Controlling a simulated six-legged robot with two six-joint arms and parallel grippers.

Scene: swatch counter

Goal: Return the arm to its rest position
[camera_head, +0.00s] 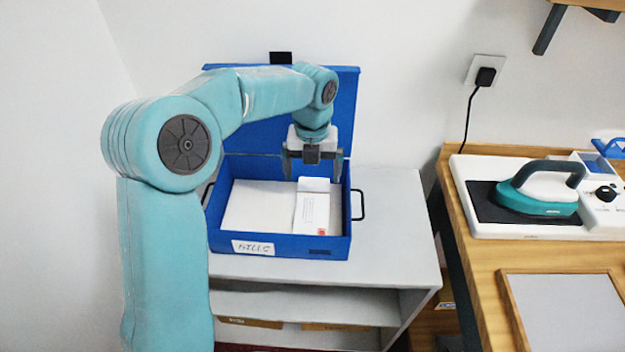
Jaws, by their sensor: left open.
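My left arm comes in from the left and bends over an open blue box (283,246). My left gripper (313,170) points down above the inside of the box, with its fingers apart and nothing between them. A white envelope (312,212) with printed lines and a red mark lies in the box below the gripper, on a larger pale sheet (256,208). The box lid stands up at the back, partly hidden by my arm. My right gripper is not in view.
The box stands on a grey shelf unit (390,200). To the right, a wooden counter (480,270) holds a teal iron (540,190) on a white base and a framed grey panel (565,310). A black plug (486,76) sits in the wall. A bracketed shelf is at top right.

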